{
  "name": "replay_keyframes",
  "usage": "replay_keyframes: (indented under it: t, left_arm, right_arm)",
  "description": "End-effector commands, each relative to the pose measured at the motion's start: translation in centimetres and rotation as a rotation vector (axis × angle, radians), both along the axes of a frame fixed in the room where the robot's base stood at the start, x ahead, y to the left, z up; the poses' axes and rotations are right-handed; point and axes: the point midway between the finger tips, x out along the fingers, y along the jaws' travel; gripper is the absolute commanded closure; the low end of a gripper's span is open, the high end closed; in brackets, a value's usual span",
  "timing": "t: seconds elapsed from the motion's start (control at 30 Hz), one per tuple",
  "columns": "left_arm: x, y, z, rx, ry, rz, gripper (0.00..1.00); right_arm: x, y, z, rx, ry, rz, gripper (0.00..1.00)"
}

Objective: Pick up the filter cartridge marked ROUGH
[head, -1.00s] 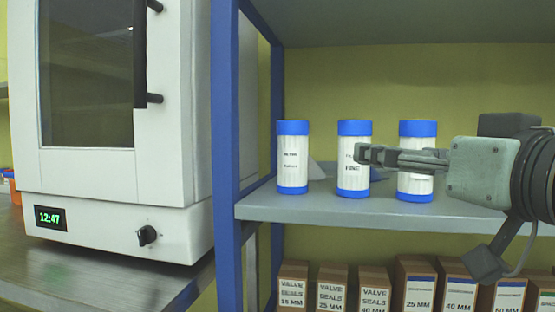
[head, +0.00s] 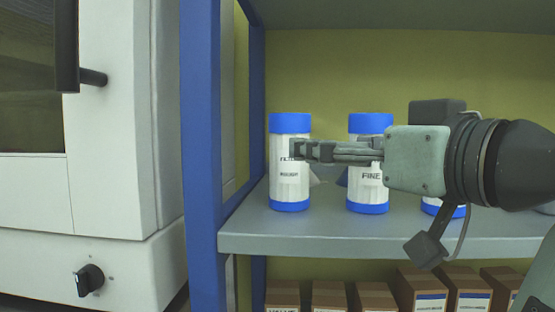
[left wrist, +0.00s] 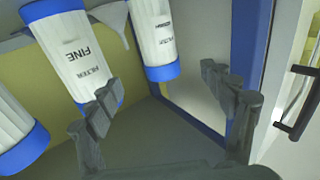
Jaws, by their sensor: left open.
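Three white filter cartridges with blue caps stand upright on the shelf. The leftmost cartridge (head: 289,190) has a small blurred word that appears to be ROUGH; it also shows upside down in the left wrist view (left wrist: 153,35). The middle cartridge (head: 369,195) reads FINE, also in the left wrist view (left wrist: 72,55). The third is mostly hidden behind my arm. My left gripper (head: 299,150) reaches in from the right, its fingertips overlapping the ROUGH cartridge's right edge in the head view. In the left wrist view its jaws (left wrist: 162,95) are open and empty, with the ROUGH cartridge beyond them.
A blue shelf post (head: 202,150) stands left of the cartridges, beside a white cabinet (head: 115,130) with a black knob. The shelf (head: 290,235) has bare space at its front edge. Labelled boxes (head: 430,290) sit below. A pale funnel-like object (left wrist: 112,22) lies behind the cartridges.

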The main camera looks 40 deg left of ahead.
Motion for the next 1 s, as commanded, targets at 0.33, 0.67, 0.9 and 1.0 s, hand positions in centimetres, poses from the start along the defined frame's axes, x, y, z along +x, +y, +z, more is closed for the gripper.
replay_keyframes:
  t: [0.33,0.67,0.9,1.0]
  left_arm:
    - [2.0,4.3,0.0,-0.002,0.002,0.001,0.18]
    - [3.3,7.1,0.4,0.001,0.0,0.002,0.18]
    - [4.8,10.2,0.7,0.002,0.0,0.002,0.18]
    - [5.1,10.8,0.6,0.0,0.001,0.001,0.18]
  right_arm:
    - [0.0,0.0,-1.1,0.006,0.007,0.0,0.18]
    - [0.0,0.1,-2.7,0.015,0.014,0.0,0.18]
    - [-0.2,0.2,-4.9,0.028,0.025,0.001,0.18]
    - [-0.3,0.2,-5.2,0.029,0.026,0.001,0.18]
